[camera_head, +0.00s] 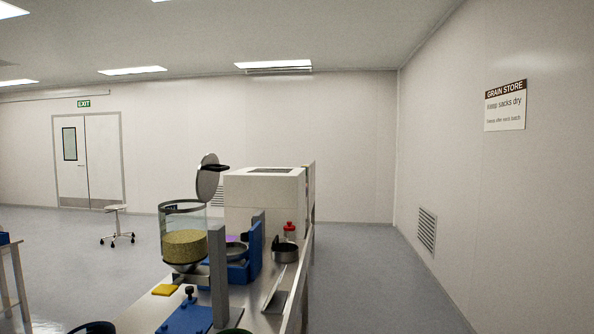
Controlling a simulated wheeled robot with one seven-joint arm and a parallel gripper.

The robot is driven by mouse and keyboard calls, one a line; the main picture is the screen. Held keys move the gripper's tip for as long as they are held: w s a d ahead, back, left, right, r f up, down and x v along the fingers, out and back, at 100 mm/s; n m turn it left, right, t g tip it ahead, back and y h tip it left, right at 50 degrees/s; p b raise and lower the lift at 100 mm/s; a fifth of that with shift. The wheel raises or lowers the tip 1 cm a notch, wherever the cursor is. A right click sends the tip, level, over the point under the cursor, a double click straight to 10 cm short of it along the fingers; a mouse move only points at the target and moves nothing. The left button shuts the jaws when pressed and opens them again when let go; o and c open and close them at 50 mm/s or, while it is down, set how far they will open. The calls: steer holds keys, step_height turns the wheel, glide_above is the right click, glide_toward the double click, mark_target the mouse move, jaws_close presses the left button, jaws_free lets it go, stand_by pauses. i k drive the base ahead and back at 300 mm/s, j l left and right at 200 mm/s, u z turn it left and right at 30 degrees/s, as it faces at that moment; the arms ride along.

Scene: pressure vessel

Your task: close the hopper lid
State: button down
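The hopper (184,222) stands on the bench left of centre. It is a clear cylinder with a dark rim, partly filled with yellowish grain, above a funnel-shaped base. Its round grey lid (207,182) is open, standing nearly upright above the right side of the rim. A dark tab or handle sticks out to the right near the lid's top. I cannot make out my gripper in this view.
A grey upright post (218,276) stands close in front of the hopper's right side. A blue stand (253,250), a dark bowl (285,252), a red-topped bottle (290,231) and a white cabinet (265,198) are to the right. Open floor lies right of the bench.

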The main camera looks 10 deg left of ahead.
mark_target(208, 173)
steer(key=i+l+z, duration=0.15)
steer(key=i, duration=0.5)
steer(key=i+l+u, duration=0.1)
steer(key=i+u, duration=0.3)
steer(key=i+l+u, duration=0.6)
steer(key=u, duration=0.15)
steer(key=i, duration=0.1)
